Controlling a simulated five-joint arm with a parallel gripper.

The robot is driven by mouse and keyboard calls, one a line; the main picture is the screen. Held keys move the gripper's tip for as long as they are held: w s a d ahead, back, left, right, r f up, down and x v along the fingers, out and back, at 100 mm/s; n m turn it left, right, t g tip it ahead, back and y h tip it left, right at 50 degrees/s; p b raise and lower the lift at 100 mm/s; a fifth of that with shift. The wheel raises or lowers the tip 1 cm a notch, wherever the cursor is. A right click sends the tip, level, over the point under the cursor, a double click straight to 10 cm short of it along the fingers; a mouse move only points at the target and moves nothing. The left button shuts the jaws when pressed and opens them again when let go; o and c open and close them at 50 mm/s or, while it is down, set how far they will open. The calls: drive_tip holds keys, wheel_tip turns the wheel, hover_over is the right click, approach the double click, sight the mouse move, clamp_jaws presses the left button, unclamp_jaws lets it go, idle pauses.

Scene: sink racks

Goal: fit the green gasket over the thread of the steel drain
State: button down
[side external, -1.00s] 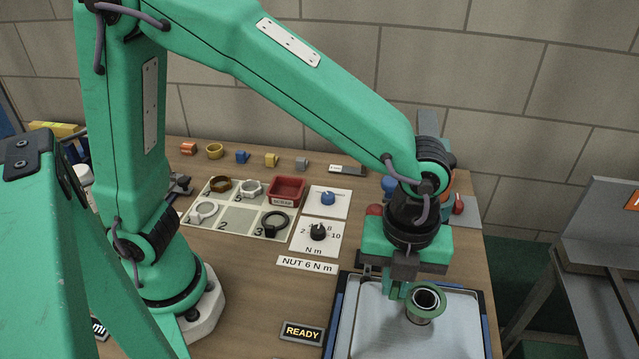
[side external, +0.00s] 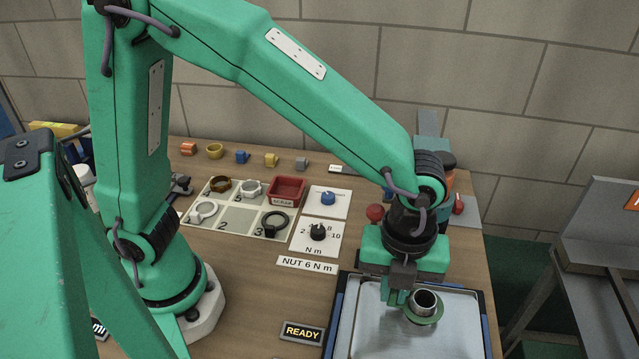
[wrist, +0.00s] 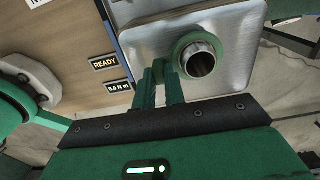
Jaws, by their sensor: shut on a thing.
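The steel drain (side external: 425,299) stands upright in the metal sink tray, its open mouth facing up. It also shows in the wrist view (wrist: 201,63). The green gasket (side external: 432,320) is a ring around the drain, below its rim, with the steel top standing out above it. In the wrist view the gasket (wrist: 181,44) shows beside and behind the drain's mouth. My gripper (side external: 400,298) is shut on the gasket's near-left edge; its fingers (wrist: 162,80) show in the wrist view too. The lower part of the drain is hidden by the gasket.
The sink tray (side external: 368,318) is otherwise bare. A READY sign (side external: 302,333) stands left of it. Behind are a torque dial (side external: 318,232), a red scrap bin (side external: 287,190) and a numbered mat (side external: 232,222) with several rings. A red knob (side external: 375,212) stands behind my gripper.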

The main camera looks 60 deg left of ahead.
drive_tip(key=shift+f, duration=0.9)
idle(0.5)
drive_tip(key=c, duration=1.4)
unclamp_jaws()
drive_tip(key=shift+r, duration=0.15)
drive_tip(key=shift+r, duration=3.75)
drive_tip(key=shift+a, duration=0.15)
